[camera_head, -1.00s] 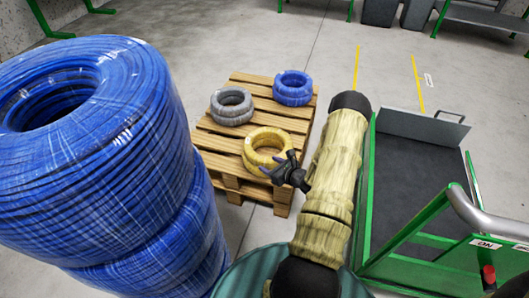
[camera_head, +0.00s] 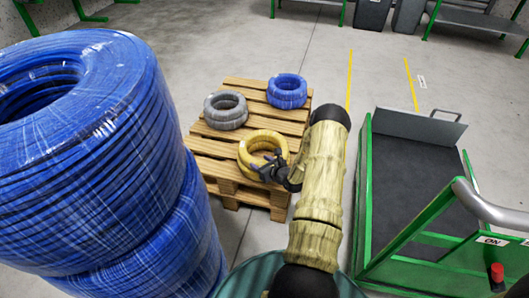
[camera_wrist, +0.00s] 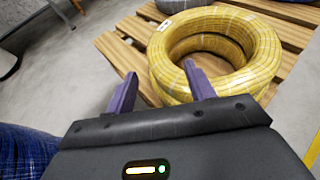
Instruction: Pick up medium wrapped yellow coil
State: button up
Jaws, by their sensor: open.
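The yellow wrapped coil (camera_head: 262,144) lies flat at the front right of a wooden pallet. In the wrist view the coil (camera_wrist: 215,45) fills the upper middle, just beyond the fingers. My gripper (camera_head: 266,168) is open and empty, at the coil's near edge. In the wrist view its two purple fingers (camera_wrist: 160,88) are spread apart. The right finger overlaps the coil's near rim and the left finger is outside it, over the pallet. I cannot tell whether either finger touches the coil. In the head view the gripper hides part of the coil's near side.
The wooden pallet (camera_head: 205,149) also holds a grey coil (camera_head: 226,110) and a blue coil (camera_head: 287,91) behind. A tall stack of blue cable coils (camera_head: 85,150) stands close on the left. A green-framed cart (camera_head: 415,158) is on the right. Grey floor lies around the pallet.

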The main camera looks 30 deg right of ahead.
aim_at(248, 156)
jog(key=x, duration=0.2)
jog(key=b+x, duration=0.1)
jog(key=x, duration=0.1)
jog(key=shift+a, duration=0.2)
jog(key=shift+w+d, duration=0.1)
jog(key=b+x, duration=0.1)
jog(key=x, duration=0.1)
jog(key=b+x, duration=0.1)
jog(key=x, duration=0.1)
jog(key=shift+w+f, duration=0.25)
jog(key=shift+f, duration=0.15)
jog(key=shift+w, duration=0.3)
jog(key=shift+a, duration=0.25)
grip_shut()
jog(key=shift+r, duration=0.15)
